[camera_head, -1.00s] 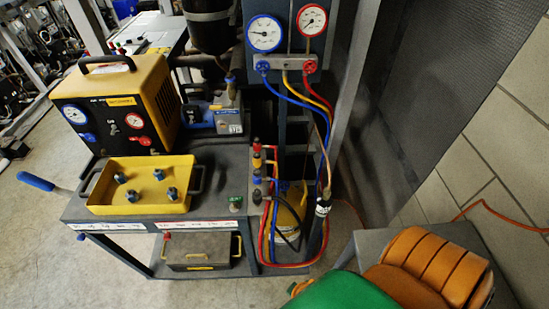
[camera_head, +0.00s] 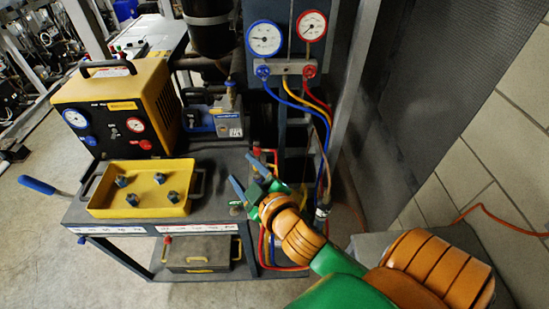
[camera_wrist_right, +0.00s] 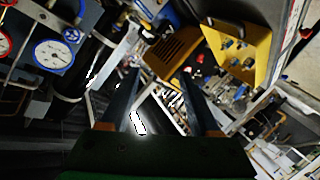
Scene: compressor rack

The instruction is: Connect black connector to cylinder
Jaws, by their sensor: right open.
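My right gripper (camera_head: 247,175) is in front of the right edge of the cart in the head view, its two fingers apart and nothing seen between them. Its fingers also show spread in the right wrist view (camera_wrist_right: 158,100). The gripper and wrist hide most of the row of coloured hose connectors there; a red one (camera_head: 257,152) still shows. I cannot make out a black connector in that row. A dark fitting with a pale band (camera_head: 322,212) hangs on a hose right of my wrist. The yellow cylinder (camera_head: 304,192) is almost wholly hidden behind my arm. My left gripper is not in view.
A yellow tray (camera_head: 104,210) with several dark fittings and a yellow gauge box (camera_head: 149,90) stand on the cart. Blue and red gauges (camera_head: 264,38) with hoses hang above. A grey post (camera_head: 354,90) and mesh panel stand at right. A grey case (camera_head: 196,256) lies on the lower shelf.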

